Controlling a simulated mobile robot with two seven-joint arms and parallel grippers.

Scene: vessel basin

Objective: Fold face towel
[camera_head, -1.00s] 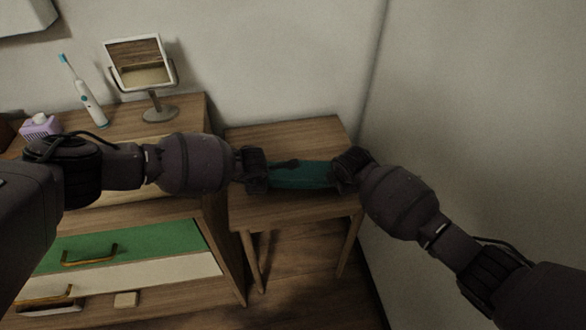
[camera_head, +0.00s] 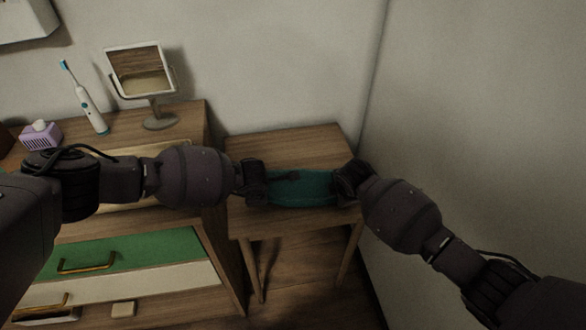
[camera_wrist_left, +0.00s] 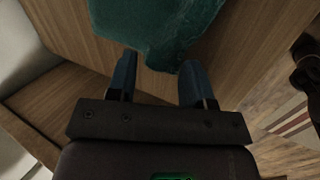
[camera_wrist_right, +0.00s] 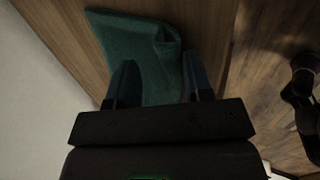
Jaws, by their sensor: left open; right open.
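A teal face towel (camera_head: 303,187) lies on the small wooden table, stretched left to right between my two grippers in the head view. My left gripper (camera_head: 268,182) is at its left end. In the left wrist view the towel (camera_wrist_left: 150,25) reaches to the tips of my open left gripper (camera_wrist_left: 158,72). My right gripper (camera_head: 345,180) is at its right end. In the right wrist view the towel (camera_wrist_right: 130,40) extends between the fingers of my open right gripper (camera_wrist_right: 160,85), with a raised fold near the right finger. The arms hide both ends in the head view.
The small table (camera_head: 290,145) has bare wood behind the towel. A dresser (camera_head: 225,240) stands left of it, with a mirror (camera_head: 140,75), a toothbrush (camera_head: 90,108) and a purple box (camera_head: 42,135) on top. A wall (camera_head: 480,130) is close on the right.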

